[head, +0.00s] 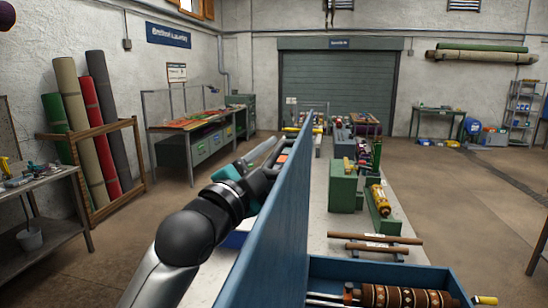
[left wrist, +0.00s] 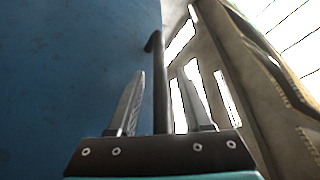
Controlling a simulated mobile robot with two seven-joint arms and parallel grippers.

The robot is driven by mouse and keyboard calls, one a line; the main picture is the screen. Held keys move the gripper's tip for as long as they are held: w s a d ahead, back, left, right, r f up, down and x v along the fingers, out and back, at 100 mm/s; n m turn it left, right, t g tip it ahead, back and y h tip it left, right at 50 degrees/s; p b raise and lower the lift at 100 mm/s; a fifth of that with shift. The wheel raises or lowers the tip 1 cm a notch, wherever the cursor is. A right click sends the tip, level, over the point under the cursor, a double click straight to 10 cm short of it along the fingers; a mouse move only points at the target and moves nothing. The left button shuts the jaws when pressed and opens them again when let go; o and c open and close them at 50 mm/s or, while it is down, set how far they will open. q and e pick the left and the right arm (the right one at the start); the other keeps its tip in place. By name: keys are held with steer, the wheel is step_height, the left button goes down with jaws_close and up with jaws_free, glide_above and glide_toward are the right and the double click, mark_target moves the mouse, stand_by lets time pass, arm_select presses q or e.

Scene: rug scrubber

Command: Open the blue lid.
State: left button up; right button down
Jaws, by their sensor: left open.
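The blue lid (head: 282,200) stands raised, seen nearly edge-on in the head view, along the left side of an open blue box (head: 400,270). It fills the left of the left wrist view (left wrist: 70,70). My left gripper (head: 268,153) is on the lid's left, outer side. In the left wrist view my left gripper (left wrist: 160,78) is open, with a dark bar handle (left wrist: 160,90) running between its fingers beside the lid. Whether the fingers touch the handle cannot be told. My right gripper is not in view.
Patterned rollers (head: 400,296) lie in the box. Behind it on the long table (head: 325,205) are brown rods (head: 375,244), a green box (head: 343,187) and a yellow roller (head: 380,199). Rolled rugs (head: 90,130) stand in a rack at left. The floor at right is clear.

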arm_select(q)
jaws_close()
stand_by(1.3)
